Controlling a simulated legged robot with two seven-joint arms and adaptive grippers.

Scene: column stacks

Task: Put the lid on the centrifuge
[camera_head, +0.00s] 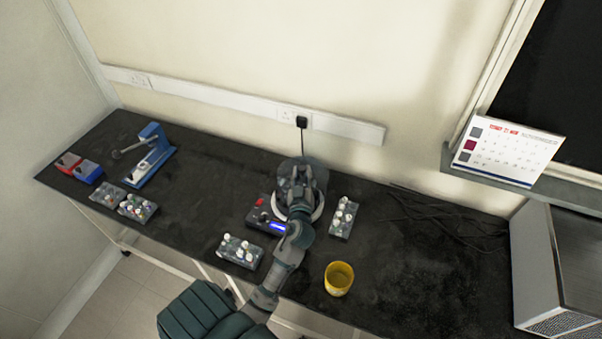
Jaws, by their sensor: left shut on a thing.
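The centrifuge (265,218) stands on the black bench near the middle of the view. It has a dark front panel with a red button and a lit blue display, and a white round rim behind. My left gripper (298,182) is directly over its round top, with the arm reaching up from the bottom. The gripper is shut on a dark, round lid (313,167), which is mostly hidden behind the fingers. I cannot tell whether the lid touches the rim. My right gripper is not in view.
Tube racks with white-capped tubes stand right (343,217) and front-left (240,251) of the centrifuge. A yellow cup (339,278) is near the front edge. A blue device (150,156) and more racks are at left. Dark cables (440,218) lie at right, before a metal box (560,265).

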